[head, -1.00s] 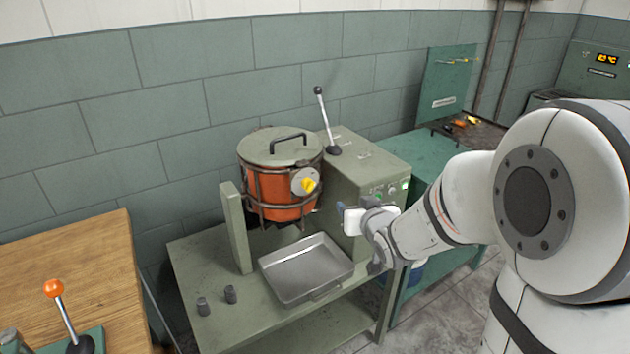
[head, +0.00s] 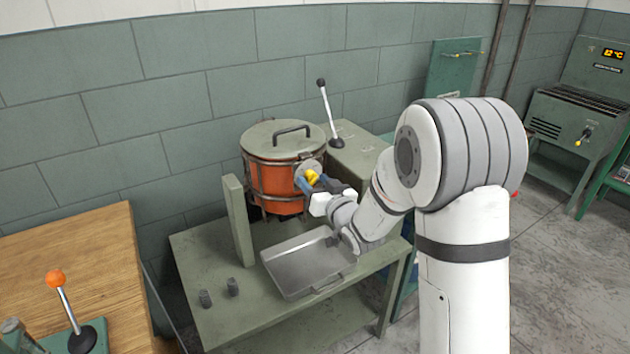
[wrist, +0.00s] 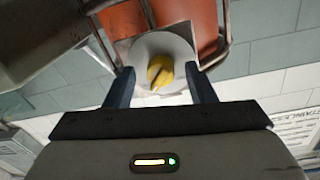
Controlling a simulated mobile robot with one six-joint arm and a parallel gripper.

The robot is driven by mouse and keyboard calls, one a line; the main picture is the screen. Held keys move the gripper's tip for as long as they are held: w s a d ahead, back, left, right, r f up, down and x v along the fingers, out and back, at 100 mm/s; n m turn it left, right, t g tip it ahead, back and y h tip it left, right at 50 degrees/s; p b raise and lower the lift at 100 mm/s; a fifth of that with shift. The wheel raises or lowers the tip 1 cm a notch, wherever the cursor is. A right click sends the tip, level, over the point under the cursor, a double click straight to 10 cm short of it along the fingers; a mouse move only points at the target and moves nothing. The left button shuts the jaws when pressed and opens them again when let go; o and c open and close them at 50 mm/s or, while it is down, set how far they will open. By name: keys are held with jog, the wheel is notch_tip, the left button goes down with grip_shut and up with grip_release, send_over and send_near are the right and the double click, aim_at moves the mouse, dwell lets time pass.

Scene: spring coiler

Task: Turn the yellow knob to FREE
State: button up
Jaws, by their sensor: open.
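The yellow knob (head: 311,177) sits on a round pale plate on the front right of the orange drum (head: 272,178). In the wrist view the knob (wrist: 160,72) shows in front of the pale plate (wrist: 178,48), with a dark line on its face. My gripper (head: 307,182) is at the knob, its blue fingers reaching toward the plate. In the wrist view my open gripper (wrist: 162,85) has one finger on each side of the knob, with gaps showing between. No FREE marking is legible.
The drum has a lid with a dark handle (head: 291,130) and a metal cage. A metal tray (head: 290,272) lies below it on the green bench. A green upright post (head: 237,220) stands left of the drum. A black-knobbed lever (head: 328,112) rises behind on the grey-green box.

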jog(key=shift+w+a, duration=0.15)
jog(key=shift+c, duration=0.2)
jog(key=c, duration=0.9)
jog(key=shift+c, duration=0.2)
